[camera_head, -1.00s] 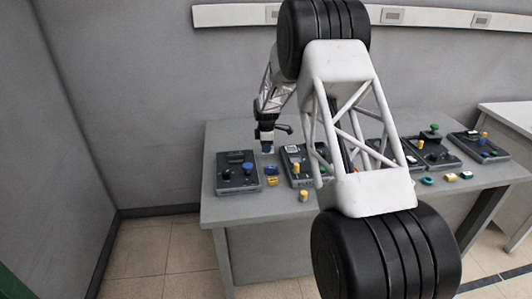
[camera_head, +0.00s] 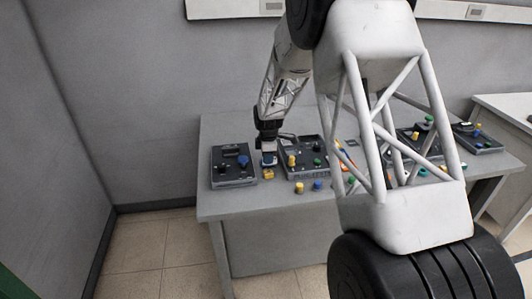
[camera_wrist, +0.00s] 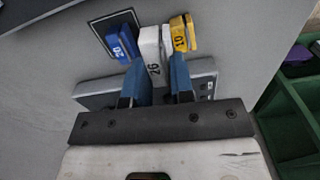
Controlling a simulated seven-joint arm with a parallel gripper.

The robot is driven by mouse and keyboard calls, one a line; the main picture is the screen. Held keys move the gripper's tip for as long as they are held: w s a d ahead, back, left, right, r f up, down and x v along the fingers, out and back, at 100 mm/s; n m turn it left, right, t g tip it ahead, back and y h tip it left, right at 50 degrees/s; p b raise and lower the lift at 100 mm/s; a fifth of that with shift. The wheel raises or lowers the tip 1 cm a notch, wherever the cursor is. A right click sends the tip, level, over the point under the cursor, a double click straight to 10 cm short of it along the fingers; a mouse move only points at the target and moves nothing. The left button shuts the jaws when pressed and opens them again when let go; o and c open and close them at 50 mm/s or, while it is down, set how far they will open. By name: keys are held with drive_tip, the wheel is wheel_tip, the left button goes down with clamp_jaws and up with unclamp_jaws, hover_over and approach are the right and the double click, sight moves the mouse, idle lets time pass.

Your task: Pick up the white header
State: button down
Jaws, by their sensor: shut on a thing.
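The white header (camera_wrist: 151,50) is a narrow block marked 26, upright in the middle of the wrist view. My gripper (camera_wrist: 164,68) has blue fingers, one on each side of it, and is shut on the white header. In the head view my gripper (camera_head: 268,160) is low over the left part of the table, between two dark boards. The white header cannot be made out there, as the gripper hides that spot.
A blue block (camera_wrist: 123,43) marked 20 and a yellow block (camera_wrist: 182,34) marked 10 stand close on either side. The left board (camera_head: 233,166) and second board (camera_head: 306,158) flank my gripper on the grey table (camera_head: 225,205). A green structure (camera_wrist: 292,125) is at right.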

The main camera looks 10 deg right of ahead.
drive_tip(key=shift+s+r, duration=0.1)
drive_tip(key=shift+s, duration=0.9)
